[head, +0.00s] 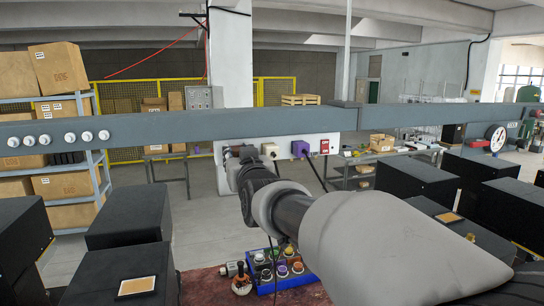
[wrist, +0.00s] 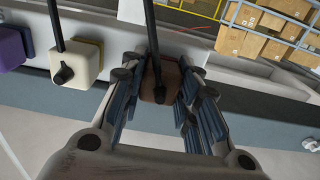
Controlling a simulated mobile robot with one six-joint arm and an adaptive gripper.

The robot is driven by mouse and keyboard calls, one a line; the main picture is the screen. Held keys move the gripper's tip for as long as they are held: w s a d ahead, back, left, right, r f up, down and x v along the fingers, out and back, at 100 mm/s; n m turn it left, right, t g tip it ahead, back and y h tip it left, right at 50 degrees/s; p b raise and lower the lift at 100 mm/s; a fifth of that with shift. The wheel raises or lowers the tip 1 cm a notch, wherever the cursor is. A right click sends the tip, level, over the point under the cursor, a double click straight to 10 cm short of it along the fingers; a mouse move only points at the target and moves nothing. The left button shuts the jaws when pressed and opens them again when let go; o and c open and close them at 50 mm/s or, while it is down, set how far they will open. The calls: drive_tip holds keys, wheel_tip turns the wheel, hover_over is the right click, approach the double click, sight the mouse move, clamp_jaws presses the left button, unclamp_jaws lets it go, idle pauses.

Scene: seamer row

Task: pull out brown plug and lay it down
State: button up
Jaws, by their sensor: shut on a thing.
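The brown plug (wrist: 160,82) sits between the two fingers of my gripper (wrist: 160,95) in the wrist view, and the fingers are shut on it from both sides. A black cable runs up from the plug. It lies close against the pale socket panel (wrist: 195,48); its seat is hidden, so I cannot tell how deep it sits. In the head view my gripper (head: 233,158) is at the left end of the white panel (head: 285,143) and largely covers the plug.
A cream plug (head: 270,151), a purple plug (head: 301,149) and a red switch (head: 324,146) sit to the right on the panel. A grey beam (head: 200,128) runs above. Below, a reddish table (head: 205,288) carries a blue tray (head: 265,288) of coloured parts. Black boxes (head: 130,215) stand nearby.

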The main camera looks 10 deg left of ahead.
clamp_jaws()
drive_tip(key=shift+s+f, duration=0.1)
drive_tip(key=shift+f, duration=0.05)
drive_tip(key=shift+s+d+b, duration=0.1)
drive_tip(key=shift+b, duration=0.3)
drive_tip(key=shift+b+v, duration=0.55)
drive_tip(key=shift+v, duration=0.5)
drive_tip(key=shift+s+d, duration=0.1)
drive_tip(key=shift+b+v, duration=0.9)
drive_tip(key=shift+v, duration=0.65)
